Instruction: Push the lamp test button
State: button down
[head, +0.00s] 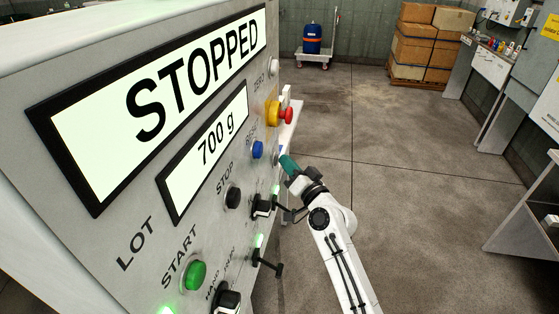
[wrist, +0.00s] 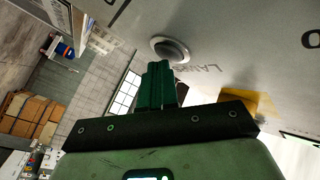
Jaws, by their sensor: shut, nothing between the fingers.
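The lamp test button (wrist: 172,50) is a round grey button in a ring on the grey panel, with a partly hidden label that seems to begin with "LAMP" beside it in the wrist view. My gripper (wrist: 158,66) has green fingers, shut and empty, with their tips just in front of the button's near edge. I cannot tell whether they touch it. In the head view my gripper (head: 285,160) is at the right part of the panel (head: 215,165), below the blue button, and the lamp test button is hard to make out there.
Close by are the blue reset button (head: 257,149), the red emergency stop (head: 286,115) on its yellow base, black selector knobs (head: 262,205) and the green start button (head: 196,274). The display (head: 160,95) reads STOPPED. The floor right of my arm is clear.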

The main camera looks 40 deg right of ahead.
dwell(0.3)
jog(key=shift+s+d+b, duration=0.5)
jog(key=shift+s+b, duration=0.1)
jog(key=shift+s, duration=0.1)
jog(key=shift+s+d+b, duration=0.8)
jog(key=shift+s, duration=0.2)
jog(key=shift+s+d+b, duration=0.75)
jog(key=shift+s+b, duration=0.05)
jog(key=shift+s, duration=0.2)
